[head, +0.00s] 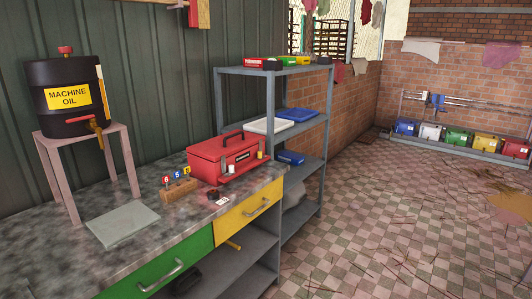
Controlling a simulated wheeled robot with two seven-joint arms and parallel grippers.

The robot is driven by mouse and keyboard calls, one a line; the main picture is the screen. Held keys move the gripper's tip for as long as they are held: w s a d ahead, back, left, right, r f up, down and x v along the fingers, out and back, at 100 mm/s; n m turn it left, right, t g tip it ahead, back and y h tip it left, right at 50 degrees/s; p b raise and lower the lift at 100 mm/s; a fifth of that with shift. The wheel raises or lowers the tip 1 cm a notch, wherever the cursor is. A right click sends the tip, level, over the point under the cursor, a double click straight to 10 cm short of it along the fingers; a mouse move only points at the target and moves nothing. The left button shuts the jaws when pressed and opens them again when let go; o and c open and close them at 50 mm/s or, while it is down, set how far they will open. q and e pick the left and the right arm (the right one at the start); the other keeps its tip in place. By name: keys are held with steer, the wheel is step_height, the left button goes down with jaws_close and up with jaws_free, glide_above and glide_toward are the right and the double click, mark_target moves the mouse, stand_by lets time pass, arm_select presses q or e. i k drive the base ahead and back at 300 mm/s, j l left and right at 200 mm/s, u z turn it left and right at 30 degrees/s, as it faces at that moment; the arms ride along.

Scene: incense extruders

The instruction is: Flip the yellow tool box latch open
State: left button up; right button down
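A red tool box (222,158) with a dark carrying handle on top stands on the speckled counter, near its right end. Its lid looks closed. Small pale fittings show on its front: a whitish one (231,169) near the middle and a yellowish one (260,154) near the right end. Neither of my grippers is in view.
A wooden block with numbered tags (179,190) stands left of the tool box. A black oil drum (68,96) sits on a pink stand at the left. A grey shelf (273,72) stands just behind the counter. The tiled floor (375,225) at right is mostly open.

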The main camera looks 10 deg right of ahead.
mark_target(260, 156)
steer(key=i+l+u, duration=0.1)
steer(key=i, duration=0.35)
steer(key=i+l+u, duration=0.1)
steer(key=i, duration=0.3)
steer(key=i+l+u, duration=0.15)
steer(key=i+l, duration=0.15)
steer(key=i, duration=0.1)
